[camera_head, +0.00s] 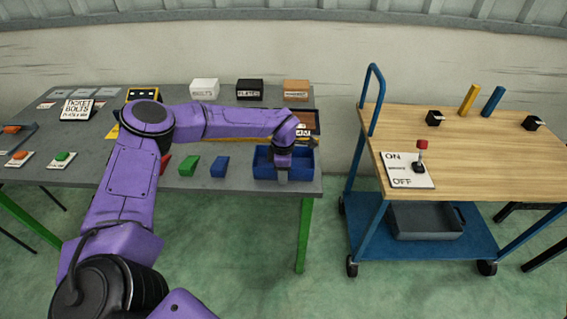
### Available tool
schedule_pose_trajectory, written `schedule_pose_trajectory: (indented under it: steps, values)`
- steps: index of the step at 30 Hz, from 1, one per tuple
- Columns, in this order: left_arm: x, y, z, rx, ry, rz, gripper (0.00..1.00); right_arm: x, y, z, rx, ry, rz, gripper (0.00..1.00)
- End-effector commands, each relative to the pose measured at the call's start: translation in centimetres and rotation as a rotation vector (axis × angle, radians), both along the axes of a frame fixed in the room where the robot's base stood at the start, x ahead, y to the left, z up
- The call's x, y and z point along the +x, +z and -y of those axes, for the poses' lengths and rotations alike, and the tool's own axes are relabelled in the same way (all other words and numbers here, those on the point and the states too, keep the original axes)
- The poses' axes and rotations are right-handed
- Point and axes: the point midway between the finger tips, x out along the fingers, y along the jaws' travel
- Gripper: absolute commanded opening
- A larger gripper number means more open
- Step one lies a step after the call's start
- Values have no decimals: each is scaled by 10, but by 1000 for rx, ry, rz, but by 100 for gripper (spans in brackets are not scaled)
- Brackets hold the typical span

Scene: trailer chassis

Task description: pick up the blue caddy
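The blue caddy (264,172), an open box, sits on the grey table near its right front corner. My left arm reaches over the table from the left. Part of the caddy's inside and back wall is hidden by my wrist. My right gripper is out of view.
Green (189,165) and blue (220,167) blocks lie left of the caddy. White (205,88), black (250,89) and brown (296,90) boxes stand behind. A wooden-topped cart (480,150) with a lever switch (420,160) stands right, across a floor gap.

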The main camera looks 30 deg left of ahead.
Motion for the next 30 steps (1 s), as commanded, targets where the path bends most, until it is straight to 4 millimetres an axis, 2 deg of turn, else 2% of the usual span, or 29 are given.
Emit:
schedule_pose_trajectory:
  steps: [5,8,9,19,23,27,30]
  values:
    - [0,-1,0,1,0,1,34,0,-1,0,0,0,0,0]
    - [0,-1,-1,1,1,1,5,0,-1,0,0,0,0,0]
    - [0,-1,-1,1,1,1,0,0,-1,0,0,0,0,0]
    - [0,1,-1,0,1,2,0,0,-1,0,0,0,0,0]
    - [1,9,-1,0,0,4,0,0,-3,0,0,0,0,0]
    - [1,34,2,-1,-1,8,0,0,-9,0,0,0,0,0]
    - [-5,58,25,0,-5,9,0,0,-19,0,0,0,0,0]
